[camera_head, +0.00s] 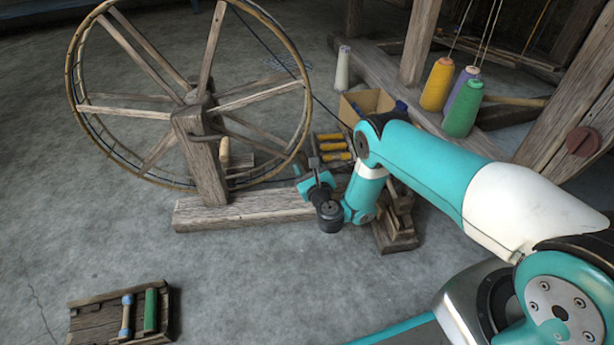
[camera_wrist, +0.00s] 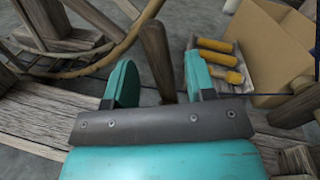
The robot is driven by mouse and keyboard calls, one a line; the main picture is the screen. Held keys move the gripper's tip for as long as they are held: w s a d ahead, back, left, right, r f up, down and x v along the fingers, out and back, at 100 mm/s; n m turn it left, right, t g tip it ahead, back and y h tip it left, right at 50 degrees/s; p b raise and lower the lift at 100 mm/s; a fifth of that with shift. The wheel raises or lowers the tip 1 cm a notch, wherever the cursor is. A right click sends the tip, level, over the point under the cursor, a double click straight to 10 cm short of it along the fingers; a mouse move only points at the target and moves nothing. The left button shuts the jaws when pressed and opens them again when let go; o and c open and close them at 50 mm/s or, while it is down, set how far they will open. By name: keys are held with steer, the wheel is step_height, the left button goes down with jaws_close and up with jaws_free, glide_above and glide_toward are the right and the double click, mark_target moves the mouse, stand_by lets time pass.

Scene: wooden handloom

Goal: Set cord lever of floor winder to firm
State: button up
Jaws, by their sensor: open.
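The floor winder has a large spoked wooden wheel (camera_head: 150,108) on a post, with a long plank base (camera_head: 245,211) on the floor. In the wrist view, an upright brown wooden bar (camera_wrist: 157,58), which looks like the cord lever, stands between the two teal fingers of my gripper (camera_wrist: 160,78). There is a gap on each side of it, and the fingers are open. The bar's lower end is hidden behind the gripper's dark plate. In the head view, my gripper (camera_head: 303,178) is beside the right end of the winder; the lever cannot be made out there.
A small tray with yellow bobbins (camera_head: 333,146) and a cardboard box (camera_head: 366,106) lie just beyond my gripper. Large thread cones (camera_head: 463,108) stand near the loom frame at right. A wooden rack (camera_head: 100,318) with blue and green spools is at the lower left. Open floor lies between.

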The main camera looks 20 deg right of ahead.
steer(key=w+b, duration=0.1)
steer(key=b, duration=0.2)
steer(key=shift+f, duration=0.25)
steer(key=shift+r+b, duration=0.1)
steer(key=shift+b, duration=0.4)
steer(key=shift+r+b, duration=0.25)
steer(key=shift+b, duration=0.05)
steer(key=shift+c, duration=0.4)
jaws_close()
steer(key=shift+p, duration=0.35)
